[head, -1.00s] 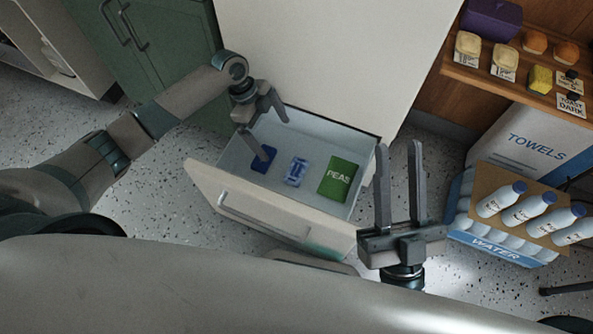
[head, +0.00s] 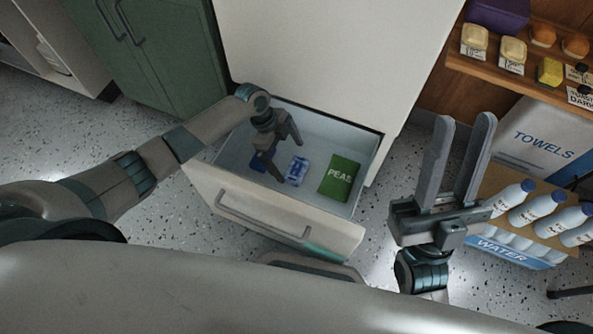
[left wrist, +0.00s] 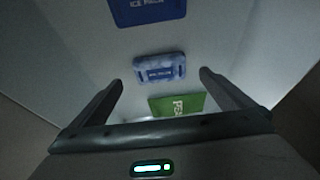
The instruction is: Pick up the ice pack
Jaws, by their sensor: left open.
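The dark blue ice pack (head: 256,161) lies flat at the left of the open drawer (head: 224,150), partly hidden by my left gripper in the head view. Its lettering shows at the top edge of the left wrist view (left wrist: 148,11), where it is cut off. My left gripper (head: 283,157) is open and empty over the drawer, between the ice pack and a light blue pack (head: 297,170). In the left wrist view its fingers (left wrist: 162,82) point toward the light blue pack. My right gripper (head: 464,120) is open and empty, right of the drawer.
A green peas bag (head: 340,178) lies at the drawer's right. The drawer's walls and handled front (head: 262,218) surround the packs. Water bottles (head: 537,206), a towels box (head: 545,140) and a wooden shelf (head: 520,85) stand on the right. A green cabinet (head: 165,60) is at left.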

